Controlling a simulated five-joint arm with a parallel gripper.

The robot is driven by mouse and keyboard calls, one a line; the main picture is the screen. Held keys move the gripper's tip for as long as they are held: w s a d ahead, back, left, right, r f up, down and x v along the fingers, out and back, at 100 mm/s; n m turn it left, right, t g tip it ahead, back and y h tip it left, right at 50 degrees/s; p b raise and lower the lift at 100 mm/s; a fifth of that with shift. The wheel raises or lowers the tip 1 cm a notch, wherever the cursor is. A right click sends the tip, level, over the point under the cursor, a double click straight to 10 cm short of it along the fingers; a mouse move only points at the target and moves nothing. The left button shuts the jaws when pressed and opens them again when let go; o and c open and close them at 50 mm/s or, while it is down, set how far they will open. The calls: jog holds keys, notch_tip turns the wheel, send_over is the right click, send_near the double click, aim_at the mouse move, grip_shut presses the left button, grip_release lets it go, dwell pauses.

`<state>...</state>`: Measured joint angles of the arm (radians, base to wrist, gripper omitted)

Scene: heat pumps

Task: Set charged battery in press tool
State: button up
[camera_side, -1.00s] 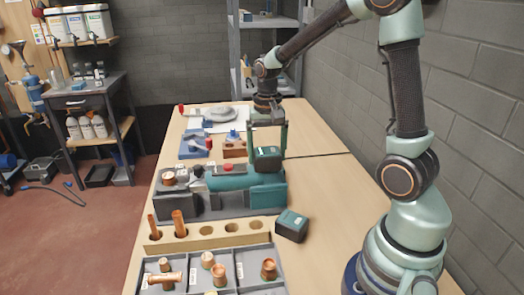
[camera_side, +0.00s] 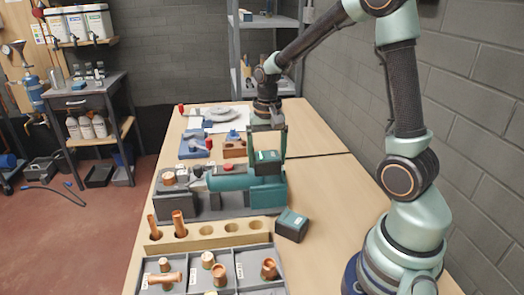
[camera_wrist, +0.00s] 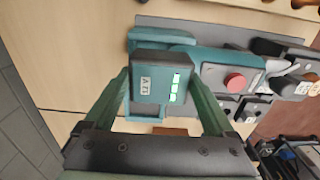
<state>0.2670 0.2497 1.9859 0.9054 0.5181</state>
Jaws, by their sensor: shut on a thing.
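The charged battery (camera_side: 267,158) is a dark block with teal trim. In the wrist view the charged battery (camera_wrist: 148,84) shows a label and lit green bars. My gripper (camera_side: 268,150) is shut on it, with one finger on each side. The teal press tool (camera_side: 228,180) lies in a grey tray, and its red button (camera_wrist: 235,82) shows in the wrist view. The battery is upright over the press tool's right end in the side view. I cannot tell whether it touches the tool, as the battery hides the place beneath it.
A second battery (camera_side: 291,224) stands on the table right of the wooden rack (camera_side: 256,227) with copper tubes. A grey bin (camera_side: 243,285) with copper fittings is in front. Blue tools (camera_side: 193,146) and a wooden block (camera_side: 234,148) lie behind the press tool. The table's right side is clear.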

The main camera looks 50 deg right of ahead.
jog(key=shift+f, duration=0.1)
jog(key=o, duration=1.5)
notch_tip(320, 180, up, 12)
jog(key=s+a+n+t, duration=0.5)
jog(key=s+a+n, duration=0.3)
jog(key=a+n, duration=0.1)
jog(key=shift+a+r+t, duration=0.25)
jog(key=shift+a+t, duration=0.05)
jog(key=shift+a, duration=0.2)
